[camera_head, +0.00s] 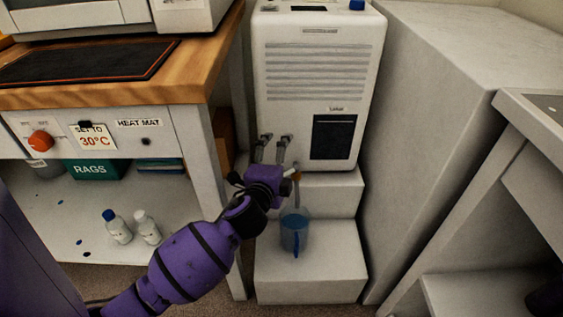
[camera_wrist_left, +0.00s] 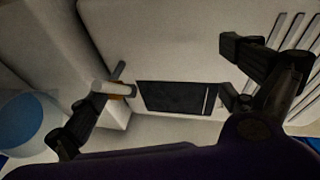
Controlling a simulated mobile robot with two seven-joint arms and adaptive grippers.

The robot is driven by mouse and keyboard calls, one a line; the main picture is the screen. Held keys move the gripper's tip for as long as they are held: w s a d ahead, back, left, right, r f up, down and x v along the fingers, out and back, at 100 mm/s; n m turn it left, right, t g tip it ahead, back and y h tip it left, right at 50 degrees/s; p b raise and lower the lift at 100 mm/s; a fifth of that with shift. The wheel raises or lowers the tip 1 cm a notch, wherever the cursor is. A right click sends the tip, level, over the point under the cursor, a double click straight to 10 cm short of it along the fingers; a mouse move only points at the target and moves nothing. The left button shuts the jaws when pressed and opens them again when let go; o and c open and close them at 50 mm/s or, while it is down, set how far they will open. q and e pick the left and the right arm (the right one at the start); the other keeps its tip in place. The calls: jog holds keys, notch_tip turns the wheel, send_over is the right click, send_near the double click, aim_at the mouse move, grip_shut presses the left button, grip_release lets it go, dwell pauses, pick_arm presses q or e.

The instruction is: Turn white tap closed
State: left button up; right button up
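The white tap (camera_wrist_left: 112,89) shows in the left wrist view as a short pale cylinder with an orange-brown collar and a thin dark bar beside it. In the head view the tap (camera_head: 291,172) is small, low on the white machine (camera_head: 320,90), just right of my left gripper (camera_head: 273,146). My left gripper (camera_wrist_left: 165,80) is open, its fingers wide apart in front of the machine. One finger is close to the tap; I cannot tell whether it touches. A blue jug (camera_head: 294,232) stands below the tap, with a thin pale vertical streak above it. My right gripper is not in view.
The machine stands on white steps (camera_head: 325,275). A wooden-topped bench (camera_head: 190,90) is on the left, with two small bottles (camera_head: 147,228) on its lower shelf. A large pale block (camera_head: 440,110) closes off the right side.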

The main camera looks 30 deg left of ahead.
pick_arm(q)
notch_tip(320, 180, up, 2)
jog(key=shift+r, duration=0.1)
jog(key=shift+c, duration=0.8)
jog(key=shift+s+d+p, duration=0.35)
jog(key=shift+s+p, duration=0.05)
jog(key=shift+s, duration=0.3)
jog(key=c, duration=0.3)
jog(key=shift+s+d+r, duration=0.2)
jog(key=shift+s+r, duration=0.05)
jog(key=shift+s, duration=0.25)
jog(key=c, duration=0.7)
jog(key=shift+s+d+f+p, duration=0.25)
jog(key=shift+s+f+p, duration=0.15)
jog(key=shift+f, duration=0.25)
jog(key=shift+c, duration=0.6)
jog(key=shift+p+v, duration=1.15)
jog(key=shift+v, duration=1.85)
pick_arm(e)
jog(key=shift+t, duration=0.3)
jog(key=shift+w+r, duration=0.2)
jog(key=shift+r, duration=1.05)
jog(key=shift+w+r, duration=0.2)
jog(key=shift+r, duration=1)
